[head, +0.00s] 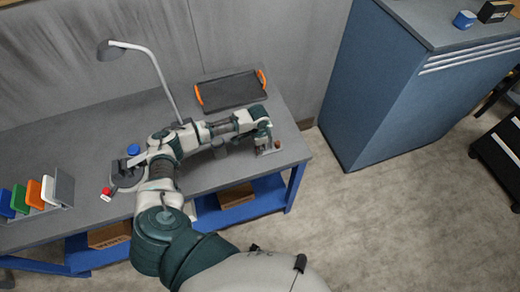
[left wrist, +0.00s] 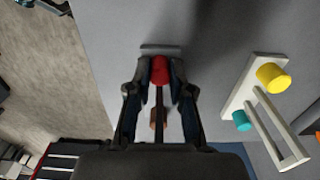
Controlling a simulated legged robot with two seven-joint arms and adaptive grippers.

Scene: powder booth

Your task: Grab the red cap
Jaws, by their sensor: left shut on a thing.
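The red cap (left wrist: 160,70) is a short cylinder, in the middle of the left wrist view between my gripper's fingers. My left gripper (left wrist: 160,88) is shut on it. In the head view my left gripper (head: 267,142) is low at the right end of the grey table, partly hidden by its own wrist; the red cap does not show clearly there. A brown-orange cap (left wrist: 157,118) sits below the red one between the fingers. My right gripper is not in view.
A cream rack with a yellow cap (left wrist: 273,77) and a teal cap (left wrist: 242,121) stands right in the wrist view. On the table (head: 85,130) are a black tray (head: 232,91), a lamp (head: 150,65) and coloured panels (head: 35,195). A blue cabinet (head: 380,85) stands right.

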